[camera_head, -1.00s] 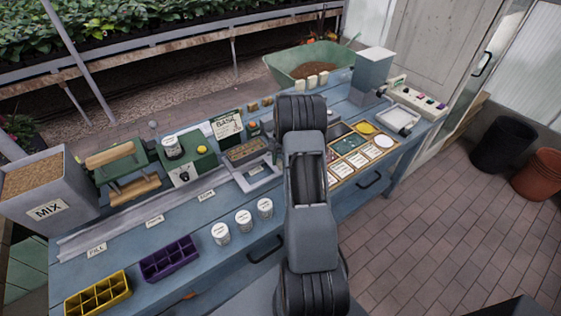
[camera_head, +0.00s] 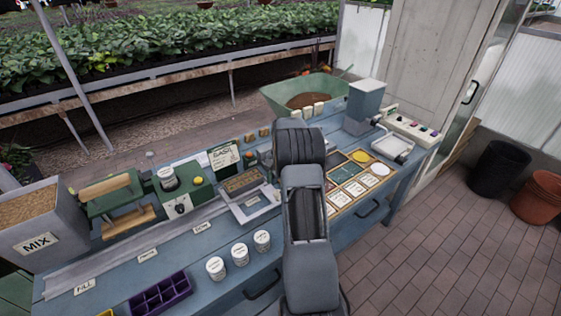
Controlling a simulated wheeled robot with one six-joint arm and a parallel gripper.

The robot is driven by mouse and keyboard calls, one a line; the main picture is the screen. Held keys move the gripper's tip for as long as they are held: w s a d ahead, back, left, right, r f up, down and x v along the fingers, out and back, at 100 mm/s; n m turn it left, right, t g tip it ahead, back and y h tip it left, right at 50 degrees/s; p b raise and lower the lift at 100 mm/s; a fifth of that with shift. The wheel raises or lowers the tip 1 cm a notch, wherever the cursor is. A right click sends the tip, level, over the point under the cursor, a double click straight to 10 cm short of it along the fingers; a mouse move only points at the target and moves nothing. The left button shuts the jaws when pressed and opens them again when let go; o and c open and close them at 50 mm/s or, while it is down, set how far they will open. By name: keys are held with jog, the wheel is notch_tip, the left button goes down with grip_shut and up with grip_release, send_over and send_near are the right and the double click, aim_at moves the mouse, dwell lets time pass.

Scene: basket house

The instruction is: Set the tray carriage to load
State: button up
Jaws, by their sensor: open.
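The tray carriage (camera_head: 262,211) appears to be the light grey frame at the right part of the long grey rail (camera_head: 110,262), just left of my arm. White labels line the rail's front edge, among them a FILL label (camera_head: 84,287) at the left end and two more to its right, too small to read surely. I cannot make out a load label. My arm stands in front of the bench and covers part of it right of the carriage. My gripper does not show.
A MIX hopper (camera_head: 38,225) and a green press (camera_head: 117,205) stand behind the rail. Three white cups (camera_head: 240,254) and a purple cell tray (camera_head: 160,294) sit in front. Right of my arm are a card board (camera_head: 356,180) and a button panel (camera_head: 408,127).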

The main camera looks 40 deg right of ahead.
jog(key=v, duration=0.9)
jog(key=shift+r, duration=0.1)
